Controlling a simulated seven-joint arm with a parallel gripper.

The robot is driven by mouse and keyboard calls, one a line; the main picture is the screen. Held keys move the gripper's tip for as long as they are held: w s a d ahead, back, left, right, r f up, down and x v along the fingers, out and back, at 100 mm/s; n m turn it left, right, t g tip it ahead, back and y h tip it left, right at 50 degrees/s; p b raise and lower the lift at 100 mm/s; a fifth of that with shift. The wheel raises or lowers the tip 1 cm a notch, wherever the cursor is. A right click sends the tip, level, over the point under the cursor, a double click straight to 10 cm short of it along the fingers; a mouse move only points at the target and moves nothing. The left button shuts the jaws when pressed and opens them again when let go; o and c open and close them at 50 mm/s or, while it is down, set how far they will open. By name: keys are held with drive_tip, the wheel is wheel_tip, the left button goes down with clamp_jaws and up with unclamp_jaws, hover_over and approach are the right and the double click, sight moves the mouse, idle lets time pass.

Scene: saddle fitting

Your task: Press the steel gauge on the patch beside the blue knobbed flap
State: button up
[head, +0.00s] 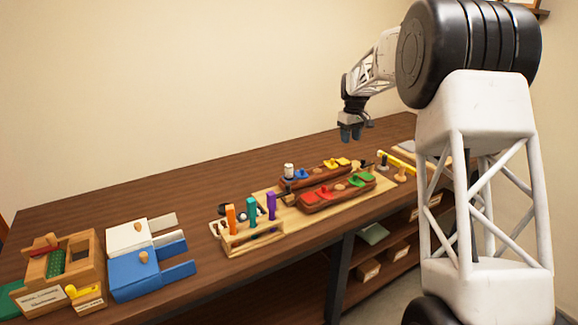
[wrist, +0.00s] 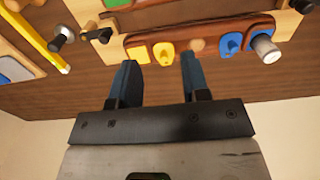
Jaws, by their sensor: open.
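The blue knobbed flap (head: 301,174) sits near the left end of the back red-brown block; it also shows in the wrist view (wrist: 230,43). A pale metallic cylinder (head: 289,168), which looks like the steel gauge, stands beside the flap's outer side and shows in the wrist view (wrist: 264,47). The patch under it is hidden, and I cannot tell whether it touches. My gripper (head: 350,134) is open and empty, well above the bench behind the blocks. In the wrist view its fingers (wrist: 157,70) point toward the back block's yellow flaps (wrist: 163,53).
The front block carries a red flap (head: 310,195) and a green flap (head: 362,180). A rack with orange, teal and purple handles (head: 251,209) stands left. Blue and white boxes (head: 134,272) lie farther left. A yellow bar (head: 397,162) lies right. The bench behind the blocks is clear.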

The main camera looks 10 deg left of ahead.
idle(0.7)
drive_tip(key=s+d+r+m, duration=0.2)
drive_tip(key=s+d+r, duration=0.25)
drive_tip(key=s, duration=0.65)
drive_tip(key=s+d+r+m+t, duration=0.1)
drive_tip(key=s+d+r, duration=0.35)
drive_tip(key=s, duration=0.65)
drive_tip(key=s+d+r+m, duration=0.2)
drive_tip(key=s+d+r, duration=0.3)
drive_tip(key=s, duration=0.6)
drive_tip(key=s+d+f+m, duration=0.1)
drive_tip(key=s+d+f, duration=0.1)
drive_tip(key=s, duration=0.9)
drive_tip(key=s+d+f+m+t, duration=0.1)
drive_tip(key=s+d+f, duration=0.2)
drive_tip(key=s, duration=0.9)
drive_tip(key=s+d+f+m, duration=0.2)
drive_tip(key=s+f, duration=0.3)
drive_tip(key=s, duration=0.7)
drive_tip(key=shift+d+t, duration=0.3)
drive_tip(key=shift+s+f, duration=0.1)
